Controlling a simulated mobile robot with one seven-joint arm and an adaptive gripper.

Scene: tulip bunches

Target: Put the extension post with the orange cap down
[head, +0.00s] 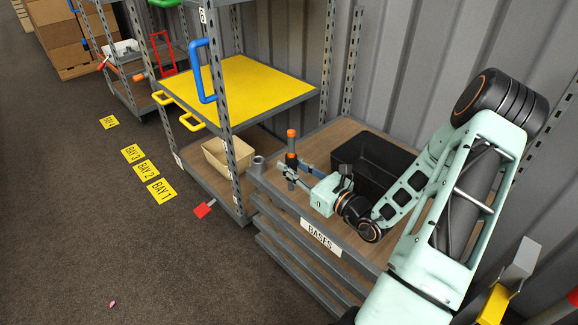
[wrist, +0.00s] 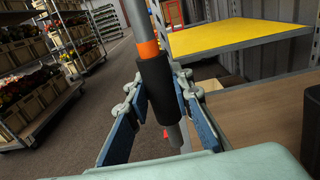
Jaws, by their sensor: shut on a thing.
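The extension post (head: 291,160) is upright, with an orange cap (head: 291,134) at its top, over the near-left part of the trolley marked BASES. My gripper (head: 290,172) is shut around it below the cap. In the wrist view, the post's black sleeve (wrist: 156,92) is between my blue-padded fingers (wrist: 160,108), and orange (wrist: 149,48) shows above the sleeve. A grey part continues below it. I cannot tell whether the lower end touches the board.
A black bin (head: 372,160) sits on the BASES trolley (head: 330,128) right of the post. A grey tube end (head: 258,160) stands at its left corner. A rack with a yellow shelf (head: 240,85) is behind. A red tag (head: 204,209) lies on the floor.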

